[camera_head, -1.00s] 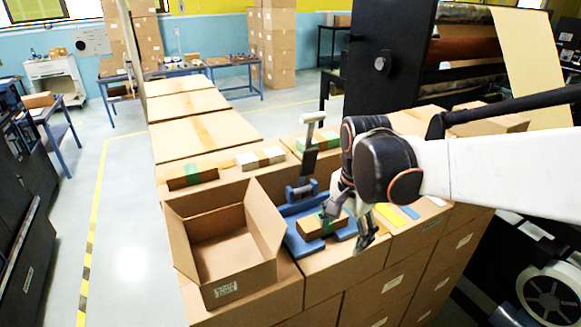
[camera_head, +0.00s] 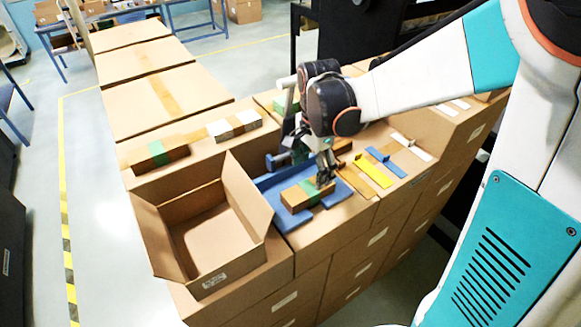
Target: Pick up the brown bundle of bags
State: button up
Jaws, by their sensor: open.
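A brown bundle of bags with a green band (camera_head: 307,194) lies on a blue tray-like fixture (camera_head: 276,211) on top of the cardboard boxes. My gripper (camera_head: 324,178) is open, with its fingers pointing down at the right end of this bundle. Whether a finger touches the bundle cannot be told. Another brown bundle with a green band (camera_head: 158,154) lies farther back on the left, behind the open carton.
An open, empty cardboard carton (camera_head: 215,225) stands just left of the fixture. A white-and-brown bundle (camera_head: 235,125) lies behind it. Yellow (camera_head: 373,171) and blue (camera_head: 385,162) strips lie to the right. A dark machine stands behind.

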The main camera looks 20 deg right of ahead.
aim_at(308, 187)
jog(key=f, duration=0.3)
jog(key=shift+w, duration=0.2)
jog(key=shift+s+f, duration=0.15)
jog(key=shift+f, duration=0.25)
jog(key=f, duration=0.4)
jog(key=shift+w+a+f, duration=0.15)
jog(key=shift+w+f, duration=0.05)
jog(key=shift+w, duration=0.2)
jog(key=shift+f, duration=0.4)
jog(key=c, duration=1.2)
